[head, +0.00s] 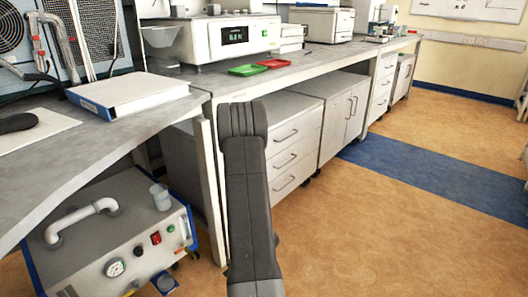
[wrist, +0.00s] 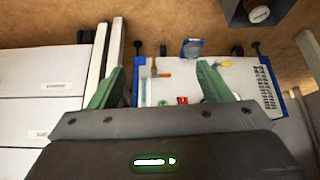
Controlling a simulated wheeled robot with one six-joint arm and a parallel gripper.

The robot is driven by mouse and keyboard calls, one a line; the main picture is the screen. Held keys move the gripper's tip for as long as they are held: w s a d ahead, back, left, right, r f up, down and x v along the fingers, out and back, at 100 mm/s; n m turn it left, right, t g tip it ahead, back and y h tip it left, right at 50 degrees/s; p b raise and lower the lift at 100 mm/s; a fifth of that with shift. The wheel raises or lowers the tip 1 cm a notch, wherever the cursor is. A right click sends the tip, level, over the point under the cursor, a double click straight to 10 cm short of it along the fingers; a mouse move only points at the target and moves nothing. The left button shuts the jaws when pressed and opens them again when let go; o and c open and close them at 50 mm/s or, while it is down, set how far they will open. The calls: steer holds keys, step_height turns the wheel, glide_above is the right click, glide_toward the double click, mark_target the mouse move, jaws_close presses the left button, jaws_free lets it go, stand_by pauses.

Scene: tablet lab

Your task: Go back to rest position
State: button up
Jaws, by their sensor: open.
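My gripper (wrist: 159,72) shows in the wrist view with its two green fingers spread wide apart. No object is held between the fingers. Behind them lies a pale box-shaped unit with blue edges, beyond the fingertips. In the head view my dark grey arm rises from the bottom edge past the bench front. The fingers cannot be seen there.
A lab bench (head: 330,66) carries a green tray (head: 247,70), a red tray (head: 275,63) and an instrument (head: 225,40). A white binder (head: 128,93) lies on the left table. A pump unit (head: 120,240) stands below. Drawers (head: 293,150) are close; floor at right (head: 400,230) is clear.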

steer(key=w+d+r+m+t+h, duration=0.1)
steer(key=w+d+r+m, duration=0.2)
steer(key=d+r, duration=0.2)
steer(key=shift+d+r+m+h, duration=0.3)
steer(key=shift+d+m, duration=0.05)
steer(key=shift+m, duration=0.05)
